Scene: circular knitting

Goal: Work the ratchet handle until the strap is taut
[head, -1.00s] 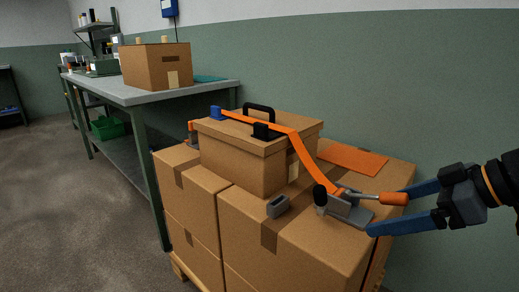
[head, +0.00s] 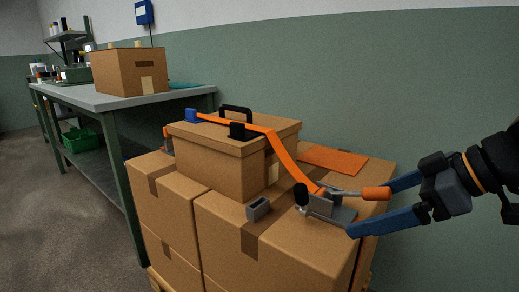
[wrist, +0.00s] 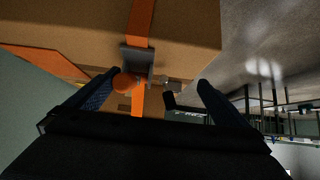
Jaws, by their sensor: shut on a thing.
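The ratchet (head: 328,209) is a grey metal body on top of the front right carton. Its lever ends in an orange handle (head: 376,193) pointing right, nearly level. The handle's round end (wrist: 125,83) shows near the left finger in the wrist view. My gripper (head: 371,209), with blue fingers, reaches in from the right and is shut on the handle; the exact contact is unclear. The orange strap (head: 284,155) runs from the ratchet up over the lidded box (head: 215,165) to its far side. It looks fairly straight, but I cannot tell its tension.
A black knob (head: 301,195) stands left of the ratchet. A small grey block (head: 258,209) lies nearer the front. An orange sheet (head: 333,160) lies behind on the cartons, near the green wall (head: 400,80). A workbench (head: 120,100) stands at the left.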

